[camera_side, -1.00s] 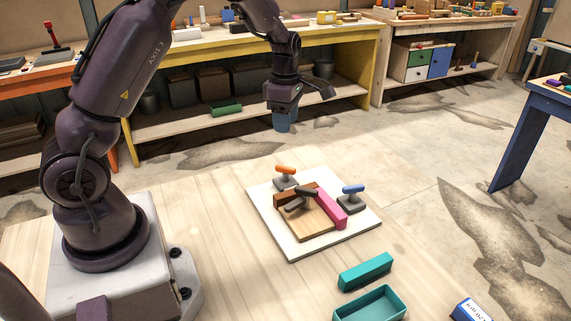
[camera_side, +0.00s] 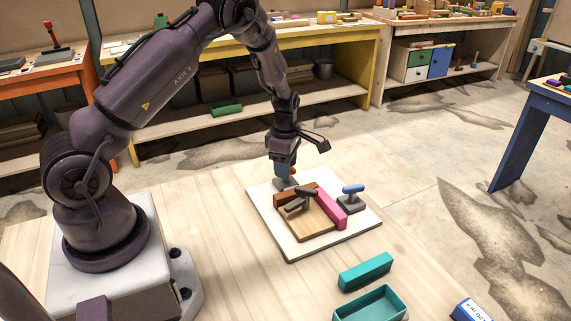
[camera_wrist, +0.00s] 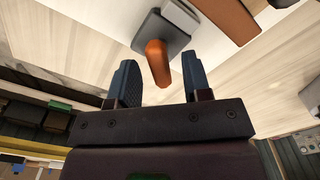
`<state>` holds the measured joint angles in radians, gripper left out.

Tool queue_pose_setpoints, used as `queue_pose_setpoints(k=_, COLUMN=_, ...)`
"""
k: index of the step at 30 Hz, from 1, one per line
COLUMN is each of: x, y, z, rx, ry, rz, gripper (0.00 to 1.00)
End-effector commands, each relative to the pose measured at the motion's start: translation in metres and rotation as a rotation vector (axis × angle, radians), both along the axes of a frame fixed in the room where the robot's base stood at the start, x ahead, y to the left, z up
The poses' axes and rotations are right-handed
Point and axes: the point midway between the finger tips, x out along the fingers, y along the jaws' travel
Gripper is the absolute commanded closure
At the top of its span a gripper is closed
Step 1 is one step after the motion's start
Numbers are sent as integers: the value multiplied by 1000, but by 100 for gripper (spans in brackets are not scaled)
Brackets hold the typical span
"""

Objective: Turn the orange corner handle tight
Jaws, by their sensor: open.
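The orange corner handle (camera_wrist: 158,62) stands on a grey clamp base (camera_wrist: 160,32) in the wrist view, between and just beyond my two open fingers. In the side view the orange handle (camera_side: 293,171) is mostly hidden behind my gripper (camera_side: 284,170), which is low over the back-left corner of the white board (camera_side: 290,250). In the wrist view my gripper (camera_wrist: 160,82) is open, with a dark blue finger on each side of the handle. I cannot tell whether either finger touches it.
On the board are a brown strip (camera_side: 284,199), a pink strip (camera_side: 333,211), a wooden block (camera_side: 303,224), a dark handle (camera_side: 306,191) and a blue-handled clamp (camera_side: 352,195). A teal block (camera_side: 365,271) and teal tray (camera_side: 370,306) lie in front. Bare table lies left of the board.

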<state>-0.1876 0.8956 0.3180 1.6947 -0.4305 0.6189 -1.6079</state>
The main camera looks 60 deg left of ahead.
Motion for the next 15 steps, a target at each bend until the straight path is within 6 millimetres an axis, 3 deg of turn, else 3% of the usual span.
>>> queue_pose_setpoints(k=5, x=0, y=0, z=0, rx=0, ry=0, rz=0, gripper=58)
queue_pose_setpoints(k=10, x=0, y=0, z=0, rx=0, ry=0, rz=0, gripper=97)
queue_pose_setpoints(k=15, x=0, y=0, z=0, rx=0, ry=0, rz=-2, gripper=100)
